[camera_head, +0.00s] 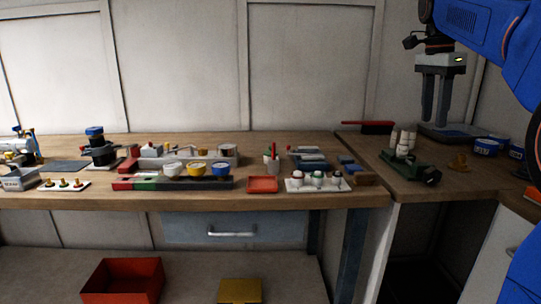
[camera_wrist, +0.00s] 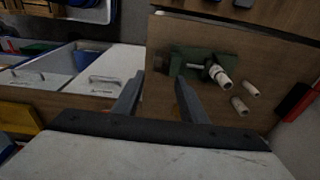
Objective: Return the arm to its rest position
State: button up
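My gripper (camera_head: 434,118) hangs with its fingers pointing down at the upper right of the head view. It is above the right-hand bench (camera_head: 392,189) and clear of its surface. The two fingers are apart, with nothing between them. In the wrist view my gripper (camera_wrist: 158,88) also shows two spread, empty fingers. My blue arm fills the right edge of the head view, partly cut off by the frame.
Below my gripper, a green vise-like device (camera_head: 410,172) and pale cylinders (camera_head: 404,140) stand on the right-hand bench. Blue tins (camera_head: 485,147) and a red object (camera_head: 368,127) are nearby. The long bench (camera_head: 210,197) holds several jars and trays.

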jog(key=s+a+f+n+t, duration=0.1)
jog(key=s+a+f+n, duration=0.3)
jog(key=s+f, duration=0.5)
jog(key=s+a+f+n+t+y, duration=0.1)
jog(key=s+a+f+n, duration=0.3)
jog(key=s+f+n, duration=0.4)
jog(key=s+a+f+n+t, duration=0.2)
jog(key=s+a+f+n, duration=0.2)
jog(key=s+f, duration=0.7)
notch_tip(320, 180, down, 7)
jog(key=shift+s+a+f+n+t, duration=0.15)
jog(key=shift+a+n+t, duration=0.2)
jog(key=shift+n, duration=0.55)
